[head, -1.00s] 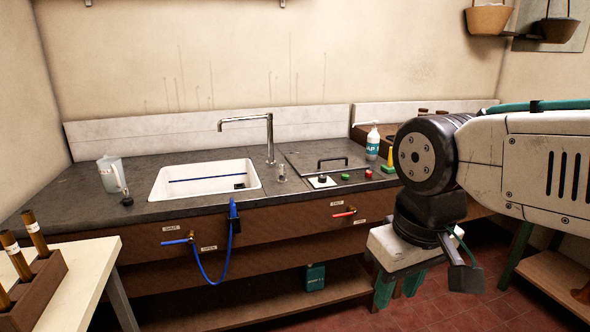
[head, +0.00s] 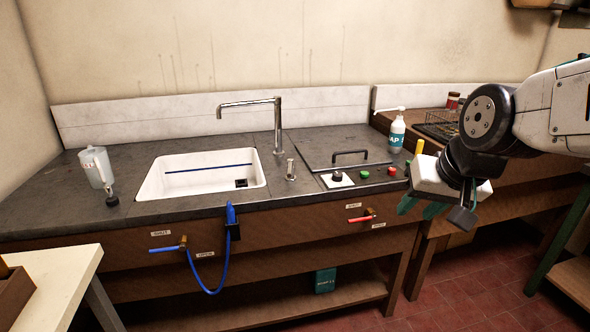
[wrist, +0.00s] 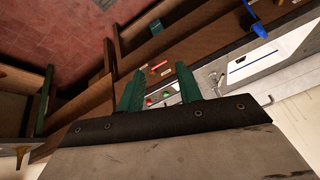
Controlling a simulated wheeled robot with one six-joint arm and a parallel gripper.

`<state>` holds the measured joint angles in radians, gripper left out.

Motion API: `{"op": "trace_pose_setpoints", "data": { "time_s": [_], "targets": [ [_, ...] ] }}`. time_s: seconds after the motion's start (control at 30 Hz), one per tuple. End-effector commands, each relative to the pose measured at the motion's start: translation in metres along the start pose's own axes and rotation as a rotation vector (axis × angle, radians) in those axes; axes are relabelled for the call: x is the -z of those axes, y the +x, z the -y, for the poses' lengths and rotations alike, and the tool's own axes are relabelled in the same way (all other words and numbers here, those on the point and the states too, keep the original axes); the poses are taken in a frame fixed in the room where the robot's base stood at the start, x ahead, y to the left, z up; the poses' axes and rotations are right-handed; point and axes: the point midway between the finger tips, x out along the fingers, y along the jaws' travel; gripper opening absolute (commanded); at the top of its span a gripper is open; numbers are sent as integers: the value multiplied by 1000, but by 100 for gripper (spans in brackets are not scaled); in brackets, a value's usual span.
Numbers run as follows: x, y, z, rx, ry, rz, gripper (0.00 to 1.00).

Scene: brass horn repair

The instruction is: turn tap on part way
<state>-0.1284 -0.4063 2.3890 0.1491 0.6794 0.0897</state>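The chrome spout (head: 277,125) stands behind the white sink (head: 200,182). On the bench front, a blue lever (head: 166,249) points left, with a SHUT label (head: 161,233) above it and an OPEN label (head: 205,254) to its lower right. A red lever (head: 359,219) sits further right between two small labels; it also shows in the wrist view (wrist: 159,65). My gripper (head: 420,208) is right of the red lever, apart from both levers. In the wrist view its two green fingers (wrist: 158,88) stand apart with nothing held. No running water is visible.
A blue hose (head: 223,270) hangs below the sink front. A jug (head: 97,168) stands at the left, and a soap bottle (head: 396,132) at the back right. Red and green buttons (head: 377,173) sit on the worktop. A pale table (head: 55,275) occupies the left front.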

Motion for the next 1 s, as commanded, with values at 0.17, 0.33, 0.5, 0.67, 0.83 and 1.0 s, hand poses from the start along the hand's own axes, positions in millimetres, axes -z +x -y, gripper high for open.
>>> {"op": "trace_pose_setpoints", "data": {
  "time_s": [0.17, 0.33, 0.5, 0.67, 0.83, 1.0],
  "targets": [
    [95, 67, 60, 105, 86, -210, 35],
    [165, 131, 114, 186, 190, -418, 35],
    [208, 198, 162, 251, 298, -625, 35],
    [222, 257, 197, 289, 387, -818, 35],
    [216, 297, 217, 313, 445, -979, 35],
    [210, 312, 223, 322, 466, -1053, 35]
  ]
}}
